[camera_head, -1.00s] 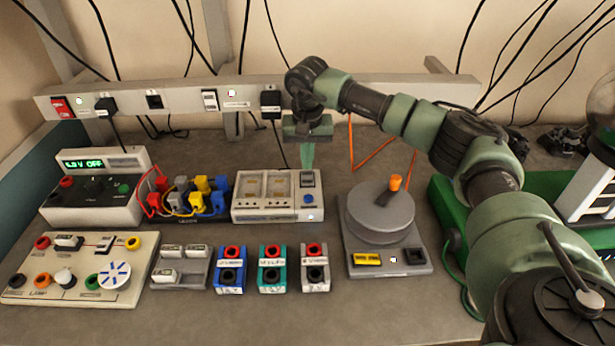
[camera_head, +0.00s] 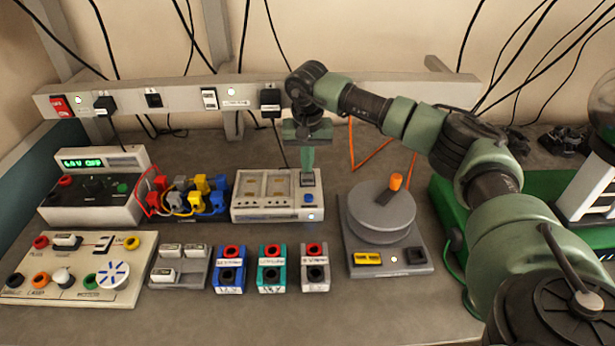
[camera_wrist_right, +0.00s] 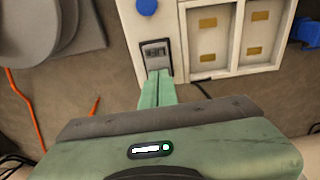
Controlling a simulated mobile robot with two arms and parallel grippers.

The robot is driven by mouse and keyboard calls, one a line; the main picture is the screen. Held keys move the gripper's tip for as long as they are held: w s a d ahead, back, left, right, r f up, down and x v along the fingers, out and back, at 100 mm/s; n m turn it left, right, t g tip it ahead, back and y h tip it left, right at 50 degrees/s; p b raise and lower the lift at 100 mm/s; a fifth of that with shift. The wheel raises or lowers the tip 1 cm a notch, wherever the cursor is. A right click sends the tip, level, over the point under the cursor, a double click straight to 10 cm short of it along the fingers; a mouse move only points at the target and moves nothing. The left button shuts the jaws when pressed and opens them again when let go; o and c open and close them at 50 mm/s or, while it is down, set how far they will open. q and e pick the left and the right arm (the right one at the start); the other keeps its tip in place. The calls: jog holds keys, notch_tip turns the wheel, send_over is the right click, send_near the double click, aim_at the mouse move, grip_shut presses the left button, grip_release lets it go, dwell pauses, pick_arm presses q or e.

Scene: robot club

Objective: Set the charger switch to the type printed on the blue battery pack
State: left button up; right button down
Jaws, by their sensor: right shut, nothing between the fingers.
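The charger (camera_head: 276,203) is a cream box with two bays in the middle of the bench; its bays look empty. Its dark switch (camera_head: 307,181) sits at the upper right, above a round blue button (camera_head: 308,198). In the right wrist view the switch (camera_wrist_right: 157,52) has small lettering I cannot read. My right gripper (camera_head: 307,174) points down with its closed fingertips at the switch; the fingertips (camera_wrist_right: 157,76) seem to touch its edge. The blue battery pack (camera_head: 230,270) stands upright in front of the charger with a white label, too small to read. My left gripper is not in view.
A teal pack (camera_head: 271,270) and a grey pack (camera_head: 315,269) stand right of the blue one. A grey turntable (camera_head: 382,213) with an orange knob is right of the charger. A power supply (camera_head: 92,195) and a cream circuit board (camera_head: 75,270) fill the left.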

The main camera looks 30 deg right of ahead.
jog(key=shift+f, duration=0.3)
jog(key=shift+r, duration=0.1)
jog(key=shift+r+p, duration=2.45)
jog(key=shift+r, duration=1)
